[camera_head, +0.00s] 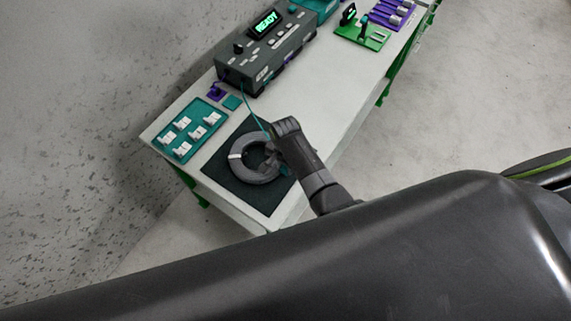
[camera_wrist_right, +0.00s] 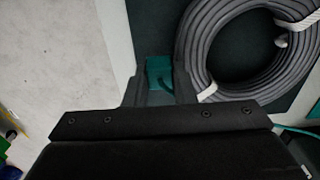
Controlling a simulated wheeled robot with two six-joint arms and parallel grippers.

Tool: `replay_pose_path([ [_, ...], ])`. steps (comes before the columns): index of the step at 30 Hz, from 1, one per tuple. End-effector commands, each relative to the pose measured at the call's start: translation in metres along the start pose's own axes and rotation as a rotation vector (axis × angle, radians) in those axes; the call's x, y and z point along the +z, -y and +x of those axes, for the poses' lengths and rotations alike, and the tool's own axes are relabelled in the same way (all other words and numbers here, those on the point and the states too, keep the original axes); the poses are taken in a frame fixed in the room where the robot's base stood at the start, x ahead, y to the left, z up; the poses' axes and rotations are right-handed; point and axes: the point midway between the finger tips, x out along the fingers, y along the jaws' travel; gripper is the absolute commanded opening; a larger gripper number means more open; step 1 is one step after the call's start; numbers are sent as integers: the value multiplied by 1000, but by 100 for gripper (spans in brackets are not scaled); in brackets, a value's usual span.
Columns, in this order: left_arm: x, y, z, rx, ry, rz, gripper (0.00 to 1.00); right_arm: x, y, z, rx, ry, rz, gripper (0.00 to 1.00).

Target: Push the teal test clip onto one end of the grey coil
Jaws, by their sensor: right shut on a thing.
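The grey coil (camera_head: 236,172) lies flat on a dark mat (camera_head: 219,171) at the near end of the bench. It also shows in the right wrist view (camera_wrist_right: 196,45), bound with white ties. My right gripper (camera_head: 272,160) is over the coil's right side. In the wrist view its fingers (camera_wrist_right: 160,88) are shut on the teal test clip (camera_wrist_right: 158,68), just left of the coil's outer edge. I cannot tell whether the clip touches a coil end; the contact is hidden by the finger. My left gripper is not in view.
A grey tester box (camera_head: 262,52) with a lit READY display stands behind the coil. A thin teal lead (camera_head: 249,104) runs from it towards my right gripper. A teal tray (camera_head: 184,148) with several white pieces is at left. A green stand (camera_head: 374,40) is farther back.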

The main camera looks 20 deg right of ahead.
Motion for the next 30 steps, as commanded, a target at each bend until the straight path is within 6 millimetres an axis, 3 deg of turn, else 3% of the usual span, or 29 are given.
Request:
replay_pose_path([
  [30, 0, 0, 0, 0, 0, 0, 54, 0, 0, 8, 0, 0, 0, 3],
])
